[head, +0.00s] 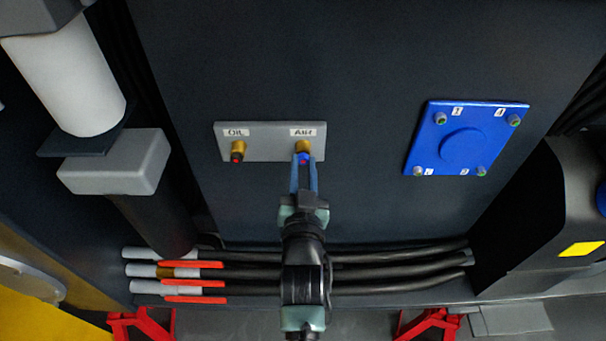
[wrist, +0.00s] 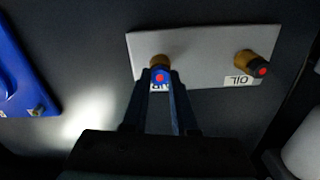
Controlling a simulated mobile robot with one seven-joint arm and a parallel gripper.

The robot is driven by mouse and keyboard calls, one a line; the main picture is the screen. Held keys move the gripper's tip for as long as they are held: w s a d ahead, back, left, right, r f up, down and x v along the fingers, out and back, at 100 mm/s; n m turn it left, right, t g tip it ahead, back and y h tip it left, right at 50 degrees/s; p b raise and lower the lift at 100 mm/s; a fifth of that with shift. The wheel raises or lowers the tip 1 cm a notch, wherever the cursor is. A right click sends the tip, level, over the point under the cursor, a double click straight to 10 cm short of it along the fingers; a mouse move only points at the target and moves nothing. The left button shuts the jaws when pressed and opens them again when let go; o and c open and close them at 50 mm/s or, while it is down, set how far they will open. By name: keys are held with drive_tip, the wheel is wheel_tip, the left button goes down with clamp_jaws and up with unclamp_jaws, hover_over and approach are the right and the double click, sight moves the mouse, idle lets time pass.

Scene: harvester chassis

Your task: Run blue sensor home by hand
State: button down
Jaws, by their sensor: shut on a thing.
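The blue sensor (head: 303,158) sits at the brass fitting (head: 302,146) under the AIR label on a grey plate (head: 270,150). In the wrist view the sensor (wrist: 159,76) shows a blue body with a red end, in front of its brass fitting (wrist: 160,61). My gripper (head: 304,166) reaches up from below, its two blue fingers shut on the sensor; the fingertips (wrist: 160,82) flank it in the wrist view. How deep the sensor is seated in the fitting cannot be told. A dark sensor with a red end (head: 237,155) is in the OIL fitting at left.
A blue cover with numbered bolts (head: 463,142) is on the panel at right. Black hoses with red-handled valves (head: 195,283) run below. A grey block and white cylinder (head: 75,90) stand out at left.

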drive_tip(key=m+b, duration=0.1)
drive_tip(key=m, duration=0.8)
drive_tip(key=shift+w+m, duration=0.1)
drive_tip(key=shift+m, duration=0.2)
drive_tip(key=c, duration=0.6)
unclamp_jaws()
drive_tip(key=shift+s+p, duration=0.55)
drive_tip(key=shift+s, duration=2)
